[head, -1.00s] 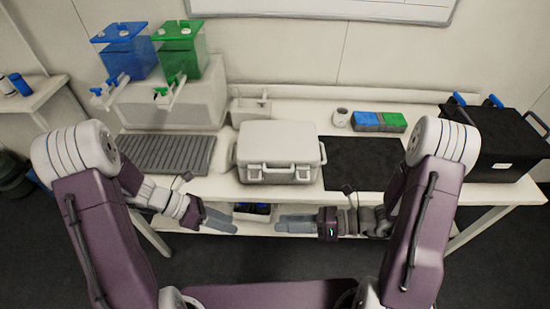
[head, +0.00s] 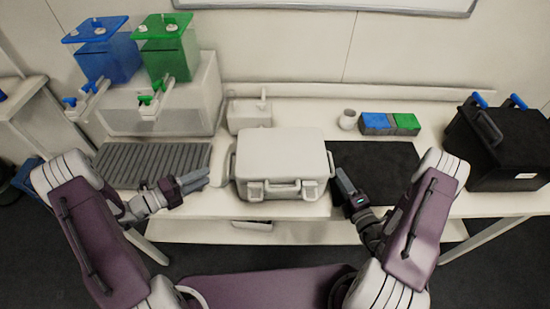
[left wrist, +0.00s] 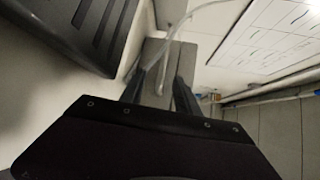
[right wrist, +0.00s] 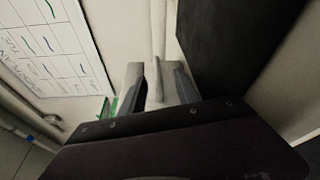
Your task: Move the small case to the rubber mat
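The small case (head: 282,153) is a closed pale grey box with a front handle and two latches. It lies flat at the middle of the table, just left of the rubber mat (head: 385,160), a flat black sheet. My left gripper (head: 206,180) is open and empty, left of the case with a gap between them. My right gripper (head: 340,172) is open, close to the case's right side over the mat's left edge; I cannot tell whether it touches. The mat also shows in the right wrist view (right wrist: 235,40). Both wrist views show a gap between the fingers.
A ribbed grey tray (head: 150,163) lies left of the case. Blue (head: 105,55) and green (head: 167,52) tanks stand behind it. A white cup (head: 348,120) and a blue-green block set (head: 390,123) stand behind the mat. A black box (head: 500,145) stands right. The mat is bare.

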